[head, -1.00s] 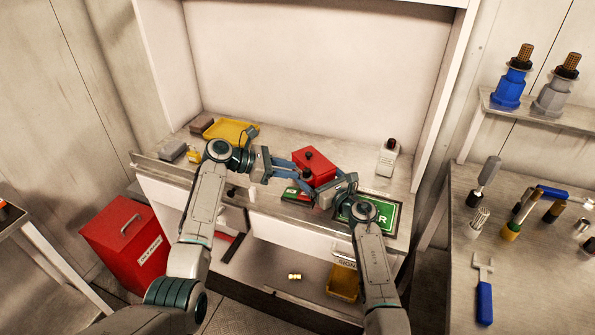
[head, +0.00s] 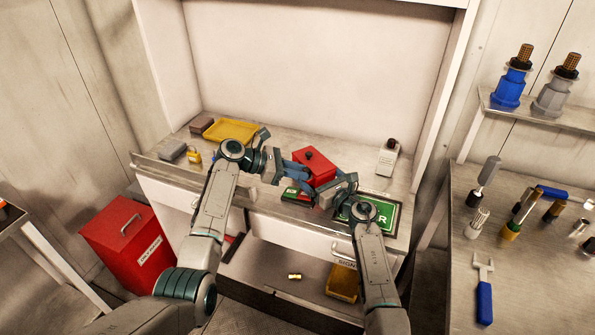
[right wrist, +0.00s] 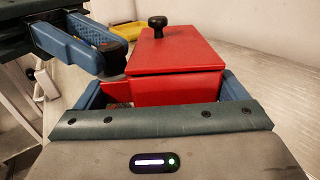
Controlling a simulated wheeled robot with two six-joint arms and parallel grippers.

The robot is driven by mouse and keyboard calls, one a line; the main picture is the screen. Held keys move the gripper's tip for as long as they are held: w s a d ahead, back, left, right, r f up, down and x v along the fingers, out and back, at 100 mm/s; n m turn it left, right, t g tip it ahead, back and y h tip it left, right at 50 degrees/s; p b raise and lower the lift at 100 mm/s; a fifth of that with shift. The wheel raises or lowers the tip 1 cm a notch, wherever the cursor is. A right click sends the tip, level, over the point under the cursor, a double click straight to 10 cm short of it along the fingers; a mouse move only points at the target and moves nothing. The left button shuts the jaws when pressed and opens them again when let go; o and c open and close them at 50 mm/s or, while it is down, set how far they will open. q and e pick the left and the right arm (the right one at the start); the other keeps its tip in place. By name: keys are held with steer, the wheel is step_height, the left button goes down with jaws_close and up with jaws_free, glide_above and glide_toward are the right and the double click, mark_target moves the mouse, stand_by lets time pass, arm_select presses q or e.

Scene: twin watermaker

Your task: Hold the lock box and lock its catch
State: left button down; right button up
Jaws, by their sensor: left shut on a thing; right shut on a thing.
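The red lock box (head: 318,164) with a black knob on its lid stands on the workbench (head: 265,205). It also shows in the right wrist view (right wrist: 185,55), lid down. My right gripper (right wrist: 165,92) is shut on the box, a blue finger at each side. My left gripper (head: 300,177) comes in from the left at the box's left side. In the right wrist view its blue fingers close around a dark round knob (right wrist: 115,54) beside the box, apparently the catch. The fingers partly hide it, so its exact position cannot be told.
A green sign (head: 384,212) lies right of the box, a small green and red item (head: 291,194) in front. A pale handheld device (head: 387,160) stands behind right. A yellow tray (head: 230,130) and yellow padlock (head: 195,157) lie at the bench's left.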

arm_select(q)
steer(key=shift+w+a+m+g, duration=0.1)
steer(key=shift+w+m+g, duration=0.05)
steer(key=shift+m+g, duration=0.4)
steer(key=c, duration=1.6)
jaws_free()
steer(key=shift+o, duration=0.2)
steer(key=v, duration=1.2)
steer(key=shift+o, duration=0.4)
steer(key=shift+f, duration=0.1)
